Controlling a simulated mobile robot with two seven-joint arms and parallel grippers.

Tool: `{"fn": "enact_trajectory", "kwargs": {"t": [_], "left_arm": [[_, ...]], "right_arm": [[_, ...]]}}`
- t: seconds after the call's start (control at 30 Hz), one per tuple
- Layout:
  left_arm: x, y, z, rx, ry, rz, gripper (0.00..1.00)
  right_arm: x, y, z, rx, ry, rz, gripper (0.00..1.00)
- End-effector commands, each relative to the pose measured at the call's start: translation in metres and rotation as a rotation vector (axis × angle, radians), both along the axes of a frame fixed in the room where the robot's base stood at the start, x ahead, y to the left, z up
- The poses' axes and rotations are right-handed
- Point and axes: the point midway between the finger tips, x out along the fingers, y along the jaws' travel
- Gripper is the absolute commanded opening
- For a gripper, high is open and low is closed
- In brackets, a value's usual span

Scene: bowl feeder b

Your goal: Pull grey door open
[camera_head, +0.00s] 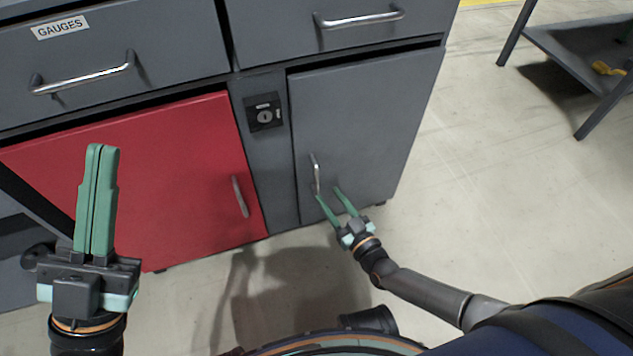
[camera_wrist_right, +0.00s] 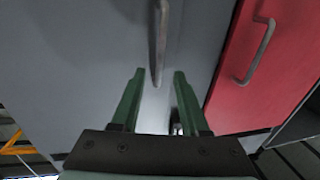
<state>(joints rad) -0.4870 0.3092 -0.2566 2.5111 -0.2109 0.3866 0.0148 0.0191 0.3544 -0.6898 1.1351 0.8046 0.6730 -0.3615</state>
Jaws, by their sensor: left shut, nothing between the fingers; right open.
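The grey door (camera_head: 366,125) is on the right of the cabinet and looks closed. Its vertical metal handle (camera_head: 315,174) sits low near the door's left edge. My right gripper (camera_head: 328,193) is open at the lower end of this handle. In the right wrist view the handle (camera_wrist_right: 158,50) hangs down to just ahead of and between the two green fingertips (camera_wrist_right: 159,72); I cannot tell if they touch it. My left gripper (camera_head: 103,148) is shut and empty, in front of the red door, away from the grey one.
The red door (camera_head: 150,165) with its own handle (camera_head: 240,197) is left of the lock panel (camera_head: 264,115). Drawers with handles (camera_head: 360,18) are above. A grey shelf table (camera_head: 570,50) stands at the upper right. The floor (camera_head: 500,200) right of the cabinet is clear.

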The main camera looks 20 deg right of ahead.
Motion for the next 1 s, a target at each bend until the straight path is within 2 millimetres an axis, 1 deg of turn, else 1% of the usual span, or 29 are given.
{"fn": "enact_trajectory", "kwargs": {"t": [0.03,0.2,0.3,0.4,0.53,0.77,0.8,1.0], "left_arm": [[0.0,-0.001,-0.01,0.003,0.003,0.002,0.0],[0.001,-0.002,-0.024,0.014,0.008,0.007,0.0],[0.002,-0.003,-0.03,0.021,0.009,0.01,0.0],[0.002,-0.004,-0.034,0.025,0.009,0.012,0.0],[0.002,-0.004,-0.035,0.028,0.01,0.012,0.0],[0.002,-0.004,-0.035,0.028,0.011,0.012,0.0],[0.002,-0.004,-0.035,0.027,0.012,0.011,0.0],[0.002,-0.004,-0.035,0.027,0.012,0.012,0.0]], "right_arm": [[0.012,0.003,-0.003,0.0,-0.005,0.0,0.45],[0.044,0.01,-0.003,0.001,-0.003,0.0,0.45],[0.057,0.014,-0.003,0.0,-0.002,0.001,0.45],[0.066,0.015,-0.002,-0.001,-0.001,-0.001,0.45],[0.072,0.017,-0.001,-0.001,0.001,0.0,0.45],[0.072,0.017,0.0,-0.001,0.001,0.0,0.45],[0.072,0.017,0.0,-0.001,0.001,0.0,0.43],[0.072,0.017,0.0,0.0,0.001,0.0,0.21]]}}
